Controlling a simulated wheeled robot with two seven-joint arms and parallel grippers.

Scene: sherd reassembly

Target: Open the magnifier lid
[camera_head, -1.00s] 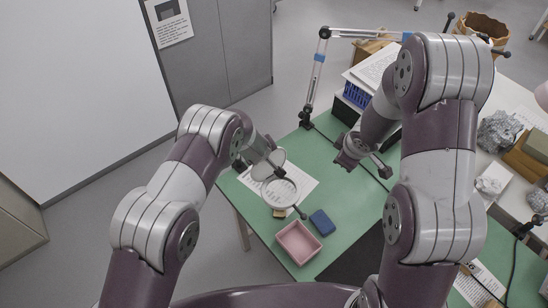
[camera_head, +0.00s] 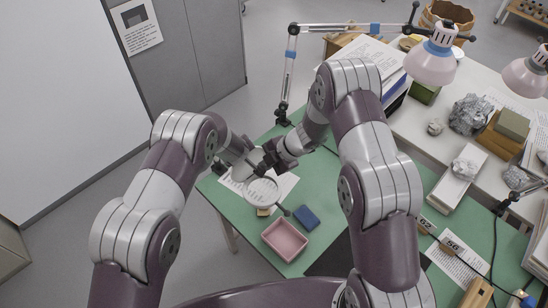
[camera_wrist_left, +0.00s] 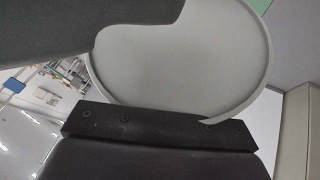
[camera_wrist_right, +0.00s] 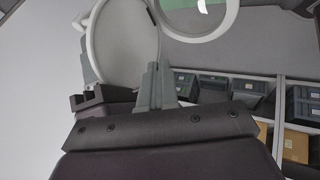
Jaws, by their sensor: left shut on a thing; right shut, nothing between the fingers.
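The magnifier's round pale-rimmed lens (camera_head: 263,191) shows over the green table, with a dark handle or arm (camera_head: 285,211) at lower right. Its pale disc-shaped lid (camera_wrist_right: 125,42) stands apart from the clear lens ring (camera_wrist_right: 200,14) in the right wrist view, tilted away from it. The lid (camera_wrist_left: 190,65) fills much of the left wrist view. My left gripper (camera_head: 244,163) is shut at the lid's edge; its fingertips are mostly hidden. My right gripper (camera_wrist_right: 157,86) is shut and empty, close in front of the lid; whether it touches cannot be told.
A pink tray (camera_head: 284,240) and a blue block (camera_head: 306,217) lie on the green table (camera_head: 225,205) near the magnifier. A printed sheet (camera_head: 284,184) lies under the lens. A lamp arm (camera_head: 288,75) rises behind. Crumpled paper and boxes crowd the right side.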

